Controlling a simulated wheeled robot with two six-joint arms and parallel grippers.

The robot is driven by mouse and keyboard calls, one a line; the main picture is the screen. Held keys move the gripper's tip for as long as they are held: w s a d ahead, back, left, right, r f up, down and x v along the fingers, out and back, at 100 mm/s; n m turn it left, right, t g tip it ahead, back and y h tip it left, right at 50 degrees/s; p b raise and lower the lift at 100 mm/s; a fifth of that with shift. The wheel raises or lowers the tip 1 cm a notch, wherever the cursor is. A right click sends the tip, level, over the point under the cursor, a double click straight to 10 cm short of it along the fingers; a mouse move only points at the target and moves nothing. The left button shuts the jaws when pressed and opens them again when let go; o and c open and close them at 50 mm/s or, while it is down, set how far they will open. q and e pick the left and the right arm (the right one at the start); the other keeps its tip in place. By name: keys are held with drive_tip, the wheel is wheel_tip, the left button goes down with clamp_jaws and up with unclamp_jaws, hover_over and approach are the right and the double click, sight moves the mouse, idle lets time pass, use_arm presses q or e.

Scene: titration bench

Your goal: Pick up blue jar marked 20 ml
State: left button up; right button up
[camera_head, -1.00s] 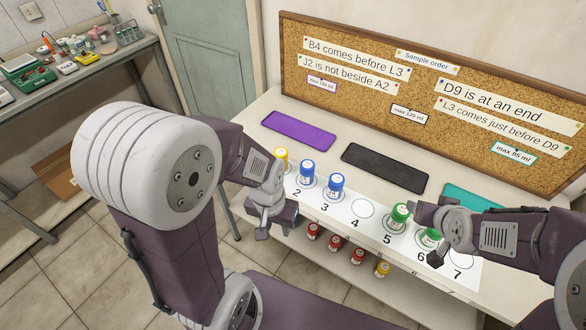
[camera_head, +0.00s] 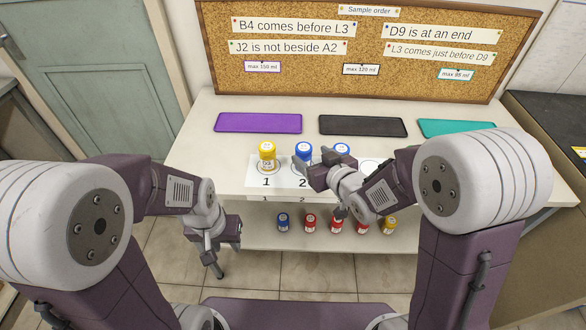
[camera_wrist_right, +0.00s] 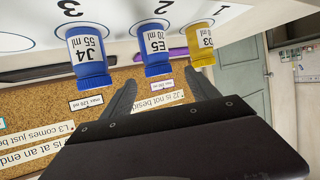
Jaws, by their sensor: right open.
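The blue jar labelled E5, 20 ml (camera_wrist_right: 155,45) stands on spot 2 of the numbered white strip; in the head view it is the blue jar (camera_head: 303,152) just behind my right gripper. My right gripper (camera_head: 322,180) is open and empty, in front of the jars. In the right wrist view the jar is ahead of and roughly between the two fingers (camera_wrist_right: 163,98), apart from them. Another blue jar, J4, 55 ml (camera_wrist_right: 88,55), stands on spot 3 (camera_head: 342,150). My left gripper (camera_head: 224,248) hangs low at the left, open and empty.
A yellow-capped jar (camera_head: 267,155) stands on spot 1, close beside the 20 ml jar. Purple (camera_head: 258,123), black (camera_head: 362,126) and teal (camera_head: 455,128) mats lie behind. Several jars stand on the lower shelf (camera_head: 310,243). A corkboard (camera_head: 290,55) backs the table.

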sight(308, 154)
drive_tip(key=shift+d+f, duration=0.35)
drive_tip(key=shift+f, duration=0.05)
drive_tip(key=x, duration=0.3)
drive_tip(key=shift+a, duration=0.45)
drive_tip(key=shift+w+f, duration=0.15)
drive_tip(key=shift+w, duration=0.3)
drive_tip(key=x, duration=0.5)
drive_tip(key=shift+w+b, duration=0.1)
drive_tip(key=shift+b, duration=0.3)
drive_tip(key=shift+c, duration=0.3)
drive_tip(key=c, duration=1.4)
